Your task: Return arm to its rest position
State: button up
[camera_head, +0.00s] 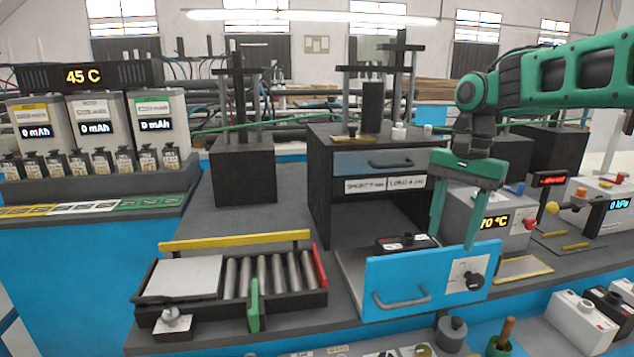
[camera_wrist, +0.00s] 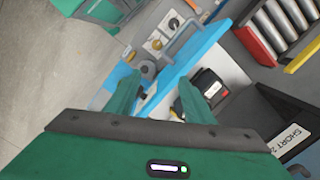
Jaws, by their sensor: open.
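My green arm (camera_head: 565,75) reaches in from the right, and my gripper (camera_head: 455,222) points down over the pulled-out blue drawer (camera_head: 385,293) of the dark cabinet. Its two fingers are apart, with nothing visible held between them. In the wrist view, my gripper (camera_wrist: 160,98) is also open, with the blue drawer front (camera_wrist: 190,68) beyond and between the fingers. A black block-like device (camera_head: 405,243) sits in the drawer, just left of the fingers; it also shows in the wrist view (camera_wrist: 210,88). Whether a finger touches the drawer front is unclear.
The upper drawer (camera_head: 378,161) is shut. A roller tray (camera_head: 240,307) stands left of the open drawer. Battery chargers (camera_head: 95,130) stand at far left. The space above the tray is clear.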

jog(key=s+d+f+n, duration=0.1)
jog(key=s+d+f, duration=0.3)
jog(key=s, duration=0.5)
jog(key=s+d+f+n, duration=0.1)
jog(key=s+d+f, duration=0.3)
jog(key=s, duration=0.5)
jog(key=s+d+f+n, duration=0.1)
jog(key=s+d+f, duration=0.4)
jog(key=s, duration=0.4)
jog(key=shift+d+t+h, duration=0.3)
jog(key=shift+d+t, duration=0.1)
jog(key=shift+d, duration=0.35)
jog(key=shift+w+f, duration=0.2)
jog(key=shift+w, duration=0.4)
